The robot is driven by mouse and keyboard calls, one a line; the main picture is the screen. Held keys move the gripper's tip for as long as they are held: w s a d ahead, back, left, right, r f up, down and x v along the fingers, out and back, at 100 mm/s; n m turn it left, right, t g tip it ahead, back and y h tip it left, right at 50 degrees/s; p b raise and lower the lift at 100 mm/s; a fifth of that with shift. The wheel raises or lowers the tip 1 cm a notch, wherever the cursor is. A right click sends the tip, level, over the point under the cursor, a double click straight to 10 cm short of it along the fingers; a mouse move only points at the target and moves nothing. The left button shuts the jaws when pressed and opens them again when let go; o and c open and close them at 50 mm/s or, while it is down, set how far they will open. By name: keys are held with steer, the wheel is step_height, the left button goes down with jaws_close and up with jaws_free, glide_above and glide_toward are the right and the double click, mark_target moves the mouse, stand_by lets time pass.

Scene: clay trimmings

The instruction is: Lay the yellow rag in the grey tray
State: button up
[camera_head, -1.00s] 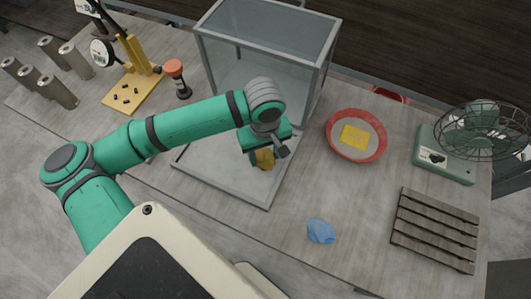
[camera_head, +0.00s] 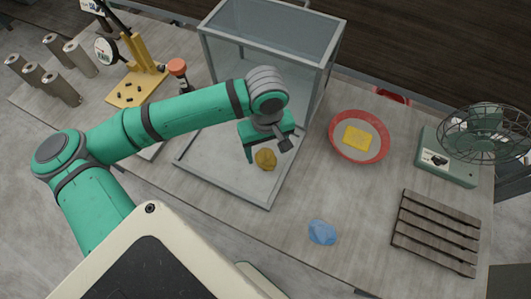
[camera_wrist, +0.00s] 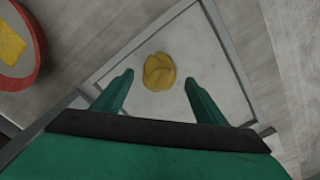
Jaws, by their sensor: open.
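The crumpled mustard-yellow rag (camera_head: 265,160) lies in the grey tray (camera_head: 235,187), on its pale floor inside the raised rim. In the wrist view the rag (camera_wrist: 159,72) is a small rounded heap on the tray floor (camera_wrist: 205,45), with bare floor around it. My gripper (camera_head: 268,153) is open above the rag. In the wrist view my gripper (camera_wrist: 158,77) has one finger on each side of the rag, with gaps between. The exact height of the fingertips above the tray is hard to tell.
A glass case (camera_head: 265,50) stands behind the tray, close to my gripper. A red bowl (camera_head: 382,150) holding a yellow sponge (camera_head: 356,138) is to the right.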

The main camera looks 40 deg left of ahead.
mark_target(266, 156)
step_height(266, 156, up, 9)
stand_by(0.3)
steer(key=shift+w, duration=0.1)
stand_by(0.4)
